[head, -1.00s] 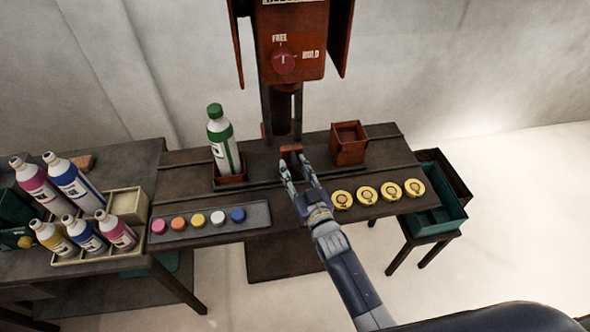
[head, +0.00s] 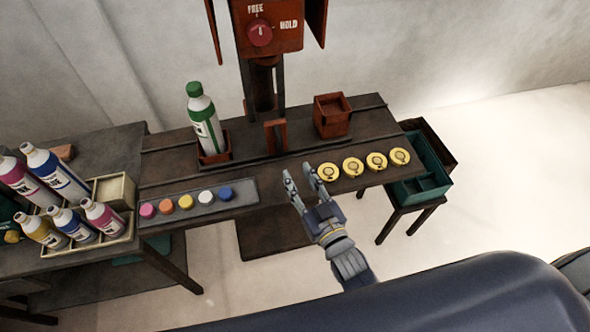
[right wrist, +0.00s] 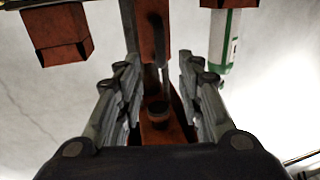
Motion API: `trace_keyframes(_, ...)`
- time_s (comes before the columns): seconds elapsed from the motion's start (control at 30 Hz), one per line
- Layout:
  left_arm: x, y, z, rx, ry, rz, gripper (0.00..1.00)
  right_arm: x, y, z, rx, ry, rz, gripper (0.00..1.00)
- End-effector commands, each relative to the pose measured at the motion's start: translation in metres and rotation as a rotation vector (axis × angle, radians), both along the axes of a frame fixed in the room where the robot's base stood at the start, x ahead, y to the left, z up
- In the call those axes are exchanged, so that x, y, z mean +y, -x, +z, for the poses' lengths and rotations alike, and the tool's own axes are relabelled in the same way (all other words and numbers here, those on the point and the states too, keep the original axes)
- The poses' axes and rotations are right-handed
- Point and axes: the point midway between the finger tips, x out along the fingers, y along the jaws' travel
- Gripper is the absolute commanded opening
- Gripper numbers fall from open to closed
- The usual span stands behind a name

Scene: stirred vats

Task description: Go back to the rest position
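My right gripper (head: 305,180) is in front of the bench, left of the yellow discs, with its fingers apart and nothing seen between them. In the right wrist view its fingers (right wrist: 160,95) stand apart on both sides, with a reddish-brown bracket beyond them. A white bottle with a green cap (head: 205,120) stands in a red holder (head: 214,152) on the bench, apart from the gripper; it also shows in the right wrist view (right wrist: 224,40). My left gripper is not in view.
A red machine with a FREE/HOLD knob (head: 260,33) rises behind the bench (head: 280,170). A red box (head: 331,118), several yellow discs (head: 352,167) and a strip of coloured caps (head: 240,195) lie on it. Bottles in a rack (head: 118,190) stand left; a teal bin (head: 425,180) stands right.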

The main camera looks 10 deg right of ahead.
Motion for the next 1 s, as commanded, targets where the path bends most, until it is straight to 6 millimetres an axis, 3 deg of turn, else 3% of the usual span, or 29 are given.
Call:
trace_keyframes(0.63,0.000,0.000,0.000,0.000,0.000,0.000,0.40,-0.003,0.000,-0.001,0.021,0.006,-0.008,0.34)
trace_keyframes(0.83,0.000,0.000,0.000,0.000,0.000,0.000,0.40,-0.025,0.005,-0.015,0.202,0.053,-0.057,0.34)
trace_keyframes(1.0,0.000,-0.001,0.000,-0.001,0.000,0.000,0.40,-0.049,0.026,-0.030,0.431,0.105,-0.101,0.34)
